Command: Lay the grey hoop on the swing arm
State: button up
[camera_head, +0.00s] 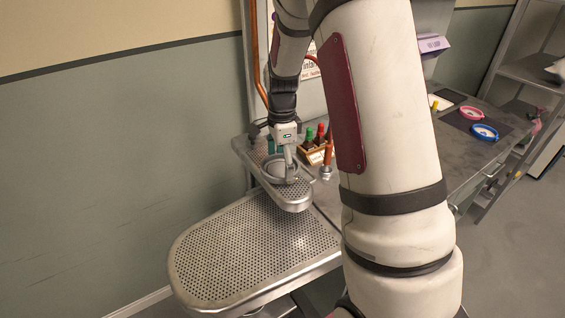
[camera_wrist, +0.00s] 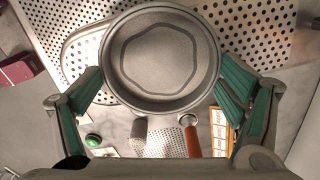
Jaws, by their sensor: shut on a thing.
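The grey hoop (camera_head: 270,171) shows in the head view as a round grey rim at my gripper (camera_head: 284,160). In the wrist view the hoop (camera_wrist: 160,106) fills the upper middle, between the green pads of my gripper (camera_wrist: 160,88). My gripper is shut on it. The swing arm (camera_head: 296,194) is the narrow perforated metal board with a rounded front end. The hoop is over this board in the head view; I cannot tell whether it touches the surface. Part of the hoop is hidden behind my gripper.
A larger perforated board (camera_head: 240,250) lies lower, in front of the swing arm. A wooden rack with bottles (camera_head: 314,150) and an orange-handled tool (camera_head: 328,158) stand close on the right. A wall is at left.

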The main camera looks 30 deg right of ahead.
aim_at(282, 169)
jog(key=shift+f, duration=0.3)
jog(key=shift+f, duration=0.15)
jog(key=o, duration=0.9)
jog(key=shift+o, duration=0.2)
notch_tip(282, 169, up, 12)
jog(key=b, duration=0.1)
jog(key=s+a+r+n+t, duration=0.2)
jog(key=s+a+r+n, duration=0.6)
jog(key=s+r+n, duration=0.15)
jog(key=s+a+n+t, duration=0.1)
jog(key=s+a+n, duration=0.2)
jog(key=s+n, duration=0.2)
jog(key=s+a+n+t, duration=0.2)
jog(key=s+n, duration=0.4)
jog(key=s, duration=0.3)
jog(key=shift+a+f, duration=0.25)
jog(key=shift+a, duration=0.45)
